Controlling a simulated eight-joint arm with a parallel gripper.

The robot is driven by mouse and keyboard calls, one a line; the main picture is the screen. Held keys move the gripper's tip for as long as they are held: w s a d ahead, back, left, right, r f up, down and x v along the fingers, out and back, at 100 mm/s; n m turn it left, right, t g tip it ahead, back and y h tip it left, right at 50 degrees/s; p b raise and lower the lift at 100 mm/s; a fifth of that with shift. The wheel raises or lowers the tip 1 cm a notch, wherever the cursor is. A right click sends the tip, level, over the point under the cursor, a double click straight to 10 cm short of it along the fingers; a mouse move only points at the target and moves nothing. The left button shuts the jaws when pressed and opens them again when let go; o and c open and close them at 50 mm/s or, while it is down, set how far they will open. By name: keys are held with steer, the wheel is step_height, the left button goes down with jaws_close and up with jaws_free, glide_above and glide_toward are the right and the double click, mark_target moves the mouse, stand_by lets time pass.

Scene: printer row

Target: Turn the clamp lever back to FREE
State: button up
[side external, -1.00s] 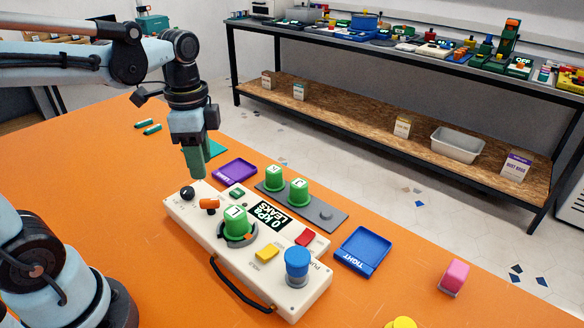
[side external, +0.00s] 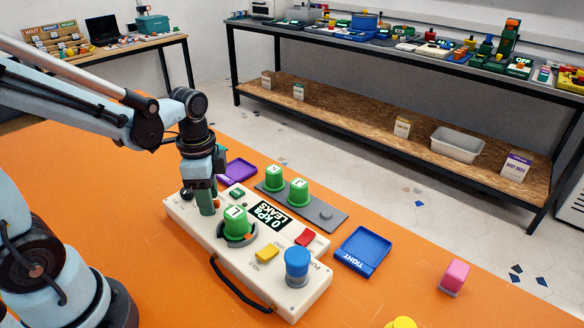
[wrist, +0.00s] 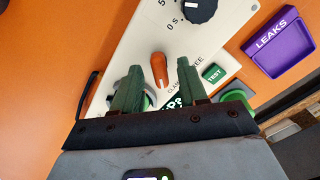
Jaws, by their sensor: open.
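The orange clamp lever (wrist: 158,70) is on the cream control box (side external: 295,305), with partly hidden CLAMP and FREE lettering beside it in the wrist view. It stands nearly lengthwise in that picture, a white mark near its lower end. My gripper (wrist: 158,66) is open, its two green fingers to the left and right of the lever, seemingly not touching it. A green cup marked L (side external: 236,221) sits in the round socket beside the gripper.
A black dial (wrist: 194,8) and green TEST button (wrist: 214,73) are near the lever. A purple LEAKS tray (wrist: 280,43) and a grey plate (side external: 330,216) with two green cups (side external: 299,191) lie behind the box. A blue TIGHT tray (side external: 362,248) is right.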

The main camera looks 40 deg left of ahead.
jaws_close()
steer(key=shift+n, duration=0.4)
steer(key=n, duration=0.8)
steer(key=shift+n, duration=0.3)
steer(key=n, duration=0.8)
steer(key=shift+n, duration=0.4)
